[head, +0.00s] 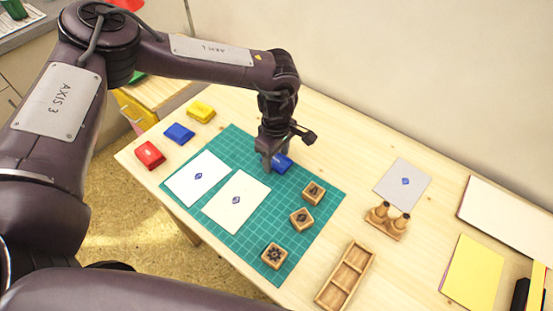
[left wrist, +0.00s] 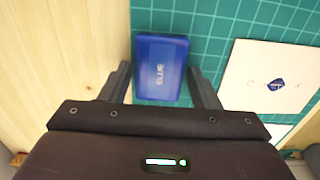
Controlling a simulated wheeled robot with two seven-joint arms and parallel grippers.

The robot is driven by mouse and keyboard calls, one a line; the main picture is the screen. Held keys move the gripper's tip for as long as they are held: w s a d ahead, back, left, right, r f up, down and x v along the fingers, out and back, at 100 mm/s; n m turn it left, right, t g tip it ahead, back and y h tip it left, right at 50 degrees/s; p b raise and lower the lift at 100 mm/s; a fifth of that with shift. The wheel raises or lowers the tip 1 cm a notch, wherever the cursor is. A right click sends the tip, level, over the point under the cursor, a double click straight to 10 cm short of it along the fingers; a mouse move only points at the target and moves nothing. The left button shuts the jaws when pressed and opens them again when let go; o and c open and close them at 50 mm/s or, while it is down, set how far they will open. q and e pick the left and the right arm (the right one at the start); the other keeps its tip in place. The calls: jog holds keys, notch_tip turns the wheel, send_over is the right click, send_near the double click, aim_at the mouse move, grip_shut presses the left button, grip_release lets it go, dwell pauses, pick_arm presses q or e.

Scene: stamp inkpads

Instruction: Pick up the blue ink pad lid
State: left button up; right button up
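The gripper partly hides the lid in the head view. Another blue pad piece (head: 179,134) lies on the wooden table between the red and yellow pads. My right gripper is not in view.
Red (head: 149,155) and yellow (head: 201,111) pads lie at the table's left. Two printed sheets (head: 236,203) and several wooden stamps (head: 302,218) lie on the mat (head: 318,234). A wooden tray (head: 345,277), stamp holder (head: 386,222) and papers (head: 473,272) are to the right.

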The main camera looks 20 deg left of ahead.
pick_arm(q)
jog(key=c, duration=0.7)
jog(key=shift+r, duration=0.1)
